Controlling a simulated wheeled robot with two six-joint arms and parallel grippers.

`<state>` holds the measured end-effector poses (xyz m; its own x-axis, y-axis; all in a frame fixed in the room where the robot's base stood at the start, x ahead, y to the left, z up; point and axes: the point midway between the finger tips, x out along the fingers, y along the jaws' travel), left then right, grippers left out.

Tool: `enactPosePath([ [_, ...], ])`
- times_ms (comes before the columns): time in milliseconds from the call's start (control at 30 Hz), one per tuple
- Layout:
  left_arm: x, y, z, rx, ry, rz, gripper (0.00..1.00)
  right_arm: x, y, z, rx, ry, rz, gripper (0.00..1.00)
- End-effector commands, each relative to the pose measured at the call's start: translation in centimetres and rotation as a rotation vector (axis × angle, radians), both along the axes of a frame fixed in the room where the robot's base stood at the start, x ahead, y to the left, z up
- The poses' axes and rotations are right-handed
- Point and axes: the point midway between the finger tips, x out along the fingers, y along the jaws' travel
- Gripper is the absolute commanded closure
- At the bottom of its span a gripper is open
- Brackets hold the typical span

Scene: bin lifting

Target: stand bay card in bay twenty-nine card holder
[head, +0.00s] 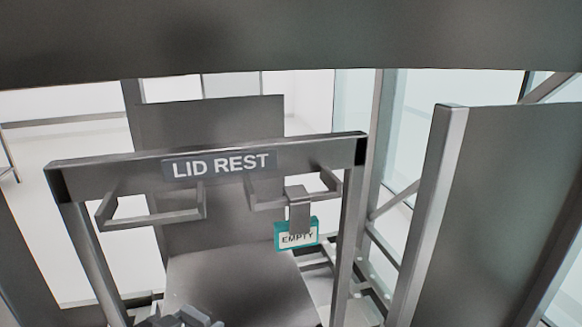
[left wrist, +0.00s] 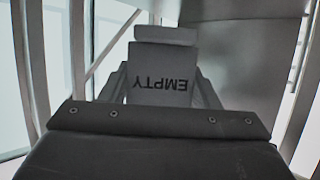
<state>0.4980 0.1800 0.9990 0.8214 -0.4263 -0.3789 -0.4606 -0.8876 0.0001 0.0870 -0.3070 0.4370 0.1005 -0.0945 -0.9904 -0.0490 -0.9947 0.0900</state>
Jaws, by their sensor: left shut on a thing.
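My left gripper (head: 182,318) shows only in part at the bottom edge of the head view. In the left wrist view its two fingers are shut on a grey card (left wrist: 162,65) marked EMPTY, which reads upside down there. A teal-edged card (head: 283,229) with a white face, also marked EMPTY, hangs below a grey tab at the right bracket of the lid rest. I see no holder marked twenty-nine. My right gripper is out of view.
A grey frame (head: 105,160) labelled LID REST stands ahead, with two brackets jutting from its top bar. A tall grey panel (head: 500,215) with a pale post is at the right. A wide dark beam (head: 290,40) crosses the top of the head view.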

Motion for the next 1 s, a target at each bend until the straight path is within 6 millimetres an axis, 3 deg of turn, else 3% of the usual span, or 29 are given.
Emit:
enactPosePath([
  [400, -6.8, 2.1, 2.2, 0.004, 0.006, -0.017, 0.72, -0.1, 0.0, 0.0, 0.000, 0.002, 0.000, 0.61],
  [1000, -7.4, 2.1, 2.4, 0.001, 0.007, -0.022, 0.72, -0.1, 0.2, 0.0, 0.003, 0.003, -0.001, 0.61],
])
